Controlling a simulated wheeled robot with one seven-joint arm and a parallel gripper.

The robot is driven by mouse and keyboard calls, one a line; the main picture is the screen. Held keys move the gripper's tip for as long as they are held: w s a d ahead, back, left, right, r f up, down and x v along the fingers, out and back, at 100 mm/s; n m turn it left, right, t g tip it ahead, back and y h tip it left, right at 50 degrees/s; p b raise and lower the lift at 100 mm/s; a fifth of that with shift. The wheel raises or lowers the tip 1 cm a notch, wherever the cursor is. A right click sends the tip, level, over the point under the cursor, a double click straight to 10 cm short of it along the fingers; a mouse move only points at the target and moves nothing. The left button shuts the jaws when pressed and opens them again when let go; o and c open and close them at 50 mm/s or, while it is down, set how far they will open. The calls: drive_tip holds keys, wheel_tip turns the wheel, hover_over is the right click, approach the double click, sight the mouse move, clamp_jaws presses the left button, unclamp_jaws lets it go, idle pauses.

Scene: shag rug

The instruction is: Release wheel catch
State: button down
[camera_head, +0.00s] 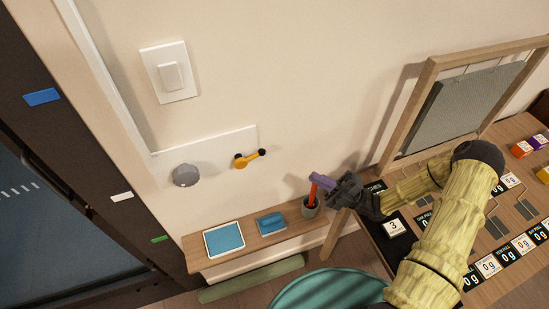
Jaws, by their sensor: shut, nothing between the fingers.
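On the wall, a white panel (218,150) carries a round grey knob (186,175) at its left and an orange lever (249,158) with black ends at its right. I cannot tell for sure which part is the wheel catch. The lever slopes up slightly to the right. My gripper (322,181) is to the right of and a little below the lever, clearly apart from it. Its dark body points left, and the purple piece at its front looks like its closed fingers. It is shut and empty, overlapping a red stick in view; contact is unclear.
A wooden frame (419,97) and a label-covered table stand right. A light switch (170,73) is above.

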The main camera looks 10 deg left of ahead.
drive_tip(key=shift+a, duration=0.1)
drive_tip(key=p+x, duration=0.4)
drive_tip(key=x, duration=0.9)
drive_tip(key=shift+a+r, duration=0.2)
drive_tip(key=shift+a, duration=0.15)
